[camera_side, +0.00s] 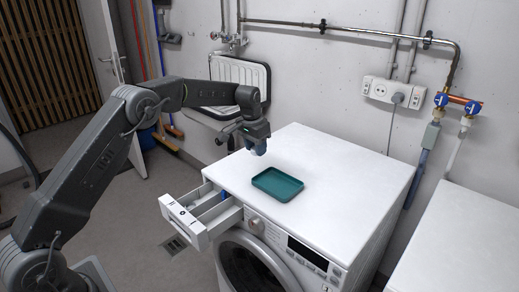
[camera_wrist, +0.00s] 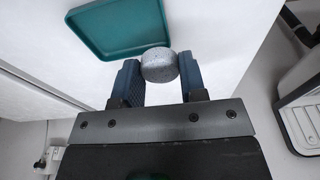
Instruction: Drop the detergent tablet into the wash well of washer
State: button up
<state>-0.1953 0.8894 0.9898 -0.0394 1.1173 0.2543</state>
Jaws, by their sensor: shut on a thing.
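My gripper (camera_side: 256,149) is shut on the detergent tablet and holds it above the back left part of the washer's white top (camera_side: 335,165). In the wrist view the tablet (camera_wrist: 159,66) is a speckled grey, rounded piece between the two blue fingers (camera_wrist: 160,80). The washer's detergent drawer (camera_side: 186,222) is pulled out at the front left, below and in front of my gripper. It has open compartments and a blue part inside. Which compartment is the wash well I cannot tell.
A teal tray (camera_side: 278,184) lies empty on the washer top; it also shows in the wrist view (camera_wrist: 120,27). A second white machine (camera_side: 468,240) stands at the right. A sink (camera_side: 240,78) hangs on the back wall, with pipes and an outlet (camera_side: 392,92) beside it.

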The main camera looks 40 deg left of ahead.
jog(key=s+a+f, duration=0.4)
jog(key=s+a, duration=0.2)
jog(key=s, duration=0.3)
jog(key=s+a+f, duration=0.4)
jog(key=s+a, duration=0.2)
jog(key=s, duration=0.3)
notch_tip(320, 180, down, 6)
jog(key=shift+a+r, duration=0.1)
jog(key=o, duration=1)
